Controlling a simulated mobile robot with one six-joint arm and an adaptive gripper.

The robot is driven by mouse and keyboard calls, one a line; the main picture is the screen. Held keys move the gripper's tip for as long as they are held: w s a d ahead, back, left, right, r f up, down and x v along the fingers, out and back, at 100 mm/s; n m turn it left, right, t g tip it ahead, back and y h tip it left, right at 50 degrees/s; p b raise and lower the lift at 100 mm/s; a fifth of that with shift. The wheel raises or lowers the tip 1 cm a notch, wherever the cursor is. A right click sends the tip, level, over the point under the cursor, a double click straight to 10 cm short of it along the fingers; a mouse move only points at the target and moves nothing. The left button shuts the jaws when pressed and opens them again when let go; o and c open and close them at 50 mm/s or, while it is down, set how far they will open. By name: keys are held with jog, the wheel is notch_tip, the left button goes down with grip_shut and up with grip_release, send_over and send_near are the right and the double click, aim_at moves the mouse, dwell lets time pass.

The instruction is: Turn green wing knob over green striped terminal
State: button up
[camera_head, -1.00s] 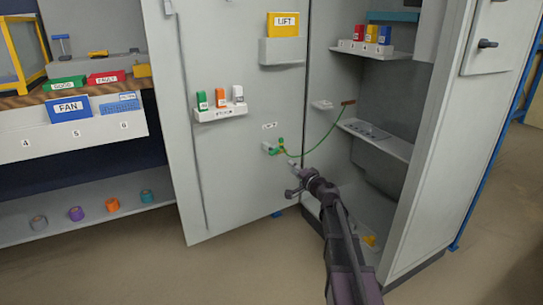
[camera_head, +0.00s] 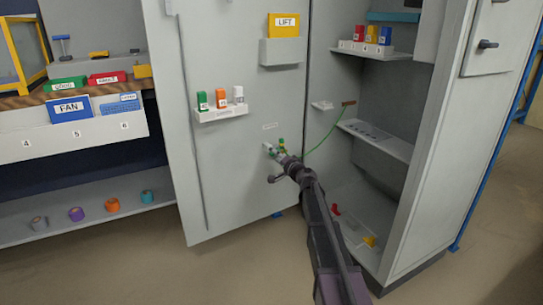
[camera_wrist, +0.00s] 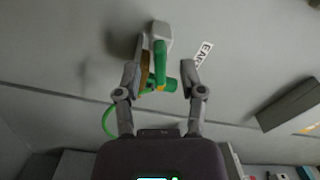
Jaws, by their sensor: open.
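The green wing knob (camera_wrist: 160,58) stands off the cabinet door by a pale block (camera_wrist: 161,32). A short green piece with a yellow band (camera_wrist: 170,86), apparently the striped terminal, is just below it. In the head view the green parts (camera_head: 281,143) are small and partly hidden by my gripper (camera_head: 282,160). In the wrist view my gripper (camera_wrist: 166,78) is open, with one finger on each side of the green parts. The left finger is close to the knob; I cannot tell whether it touches. A gap shows on the right.
A green wire (camera_head: 322,138) runs from the terminal to a brown piece (camera_head: 348,103) in the cabinet. A label (camera_wrist: 204,52) is beside the knob. The door (camera_head: 240,190) carries a bin of small blocks (camera_head: 221,114) above left. Cabinet shelves (camera_head: 380,141) lie to the right.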

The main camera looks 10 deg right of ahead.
jog(key=shift+x, duration=1.35)
jog(key=shift+c, duration=0.2)
